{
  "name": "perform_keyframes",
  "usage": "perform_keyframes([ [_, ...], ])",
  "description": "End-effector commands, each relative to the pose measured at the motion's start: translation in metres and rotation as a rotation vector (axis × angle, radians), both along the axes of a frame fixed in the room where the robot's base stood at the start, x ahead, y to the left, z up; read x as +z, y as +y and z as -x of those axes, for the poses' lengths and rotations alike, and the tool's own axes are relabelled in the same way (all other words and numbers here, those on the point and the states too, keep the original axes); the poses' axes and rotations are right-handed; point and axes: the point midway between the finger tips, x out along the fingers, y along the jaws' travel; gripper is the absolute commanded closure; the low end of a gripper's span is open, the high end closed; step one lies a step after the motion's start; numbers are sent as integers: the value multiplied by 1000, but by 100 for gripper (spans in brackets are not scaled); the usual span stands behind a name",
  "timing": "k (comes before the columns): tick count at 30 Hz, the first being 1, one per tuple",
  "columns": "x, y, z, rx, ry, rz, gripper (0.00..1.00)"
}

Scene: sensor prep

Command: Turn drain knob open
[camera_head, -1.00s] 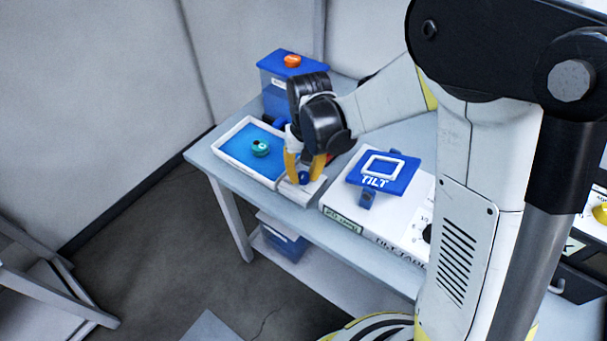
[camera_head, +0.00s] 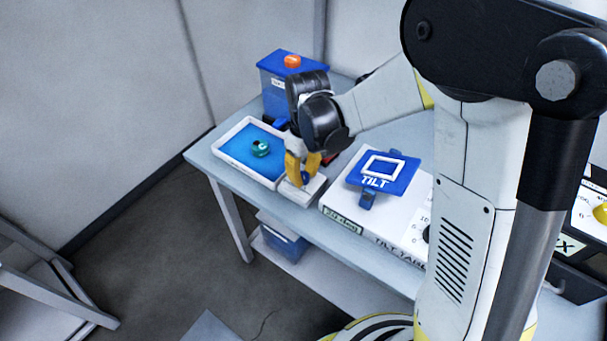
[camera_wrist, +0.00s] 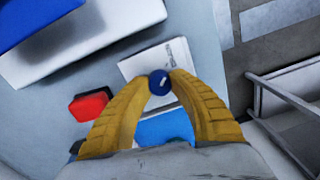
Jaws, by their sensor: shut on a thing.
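The drain knob is a small round blue knob (camera_wrist: 160,83) with a short white mark on its top. It sits on a white block (camera_wrist: 146,62) beside the tray on the table. My gripper (camera_head: 304,177) has yellow fingers and points down over the block. In the wrist view the fingertips of my gripper (camera_wrist: 161,80) are closed on the knob from both sides. In the head view the fingers partly hide the knob. The blue-floored white tray (camera_head: 221,141) holds a teal round piece (camera_head: 260,148).
A blue container (camera_head: 275,95) with an orange knob stands behind the tray. The white tilt table box (camera_head: 334,196), with a blue TILT plate (camera_head: 397,186), stands to the right. A red block (camera_wrist: 89,105) lies close to my fingers in the wrist view.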

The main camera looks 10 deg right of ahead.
Motion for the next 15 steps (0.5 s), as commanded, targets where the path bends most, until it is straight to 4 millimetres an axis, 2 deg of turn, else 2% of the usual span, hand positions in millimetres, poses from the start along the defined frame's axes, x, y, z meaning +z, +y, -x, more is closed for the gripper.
perform_keyframes([
  [12,0,0,0,5,-1,1,100],
  [13,0,0,0,5,-1,1,67],
  [15,0,0,0,5,-1,1,51],
])
